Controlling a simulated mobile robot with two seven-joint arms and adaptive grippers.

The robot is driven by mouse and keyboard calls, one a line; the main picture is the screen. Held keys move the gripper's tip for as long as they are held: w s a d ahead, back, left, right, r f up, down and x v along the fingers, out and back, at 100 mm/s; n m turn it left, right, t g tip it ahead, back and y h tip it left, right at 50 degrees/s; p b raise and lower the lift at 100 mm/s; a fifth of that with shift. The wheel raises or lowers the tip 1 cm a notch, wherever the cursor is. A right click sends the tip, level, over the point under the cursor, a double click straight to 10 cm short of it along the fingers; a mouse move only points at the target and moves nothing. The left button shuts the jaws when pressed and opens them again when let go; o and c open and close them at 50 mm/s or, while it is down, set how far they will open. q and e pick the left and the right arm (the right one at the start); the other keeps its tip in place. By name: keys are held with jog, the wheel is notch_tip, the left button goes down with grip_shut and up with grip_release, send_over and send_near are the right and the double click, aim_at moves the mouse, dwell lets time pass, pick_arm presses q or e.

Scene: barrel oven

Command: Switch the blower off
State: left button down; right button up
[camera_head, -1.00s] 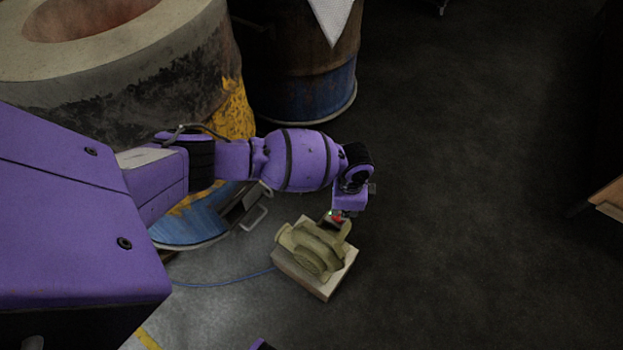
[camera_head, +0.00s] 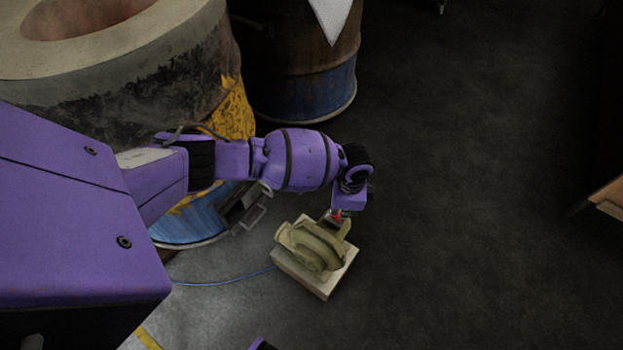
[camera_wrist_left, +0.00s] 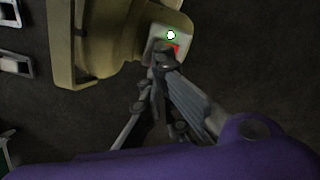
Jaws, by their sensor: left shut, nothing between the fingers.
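The olive blower (camera_head: 310,246) sits on a pale block on the floor in the head view. Its housing also shows at the top left of the wrist view (camera_wrist_left: 95,40). A pale switch box on it carries a red switch (camera_wrist_left: 175,48) and a lit green-white lamp (camera_wrist_left: 171,35). My left gripper (camera_head: 335,217) reaches down to this box. In the wrist view its closed fingertips (camera_wrist_left: 165,57) are at the switch's lower left edge and partly cover it. They hold nothing. I cannot tell whether they touch the switch. My right gripper is not in view.
The barrel oven (camera_head: 150,90) stands at the left, with an open metal door (camera_head: 250,210) near my left arm. A blue and rusty drum (camera_head: 310,90) stands behind. A blue cable (camera_head: 225,282) runs from the blower's block.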

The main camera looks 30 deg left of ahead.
pick_arm(q)
jog(key=shift+w+f+b, duration=0.15)
jog(key=shift+f+b, duration=0.3)
jog(key=shift+f, duration=0.3)
dwell(0.4)
jog(key=shift+d+r+p, duration=0.1)
jog(key=shift+r+p, duration=0.65)
jog(key=shift+r, duration=0.05)
jog(key=shift+r+p, duration=0.6)
jog(key=shift+r, duration=0.15)
jog(key=shift+r+p, duration=0.55)
jog(key=shift+r, duration=0.1)
notch_tip(320, 180, up, 3)
jog(key=shift+f+p, duration=0.1)
jog(key=shift+p, duration=1.15)
jog(key=shift+f, duration=0.1)
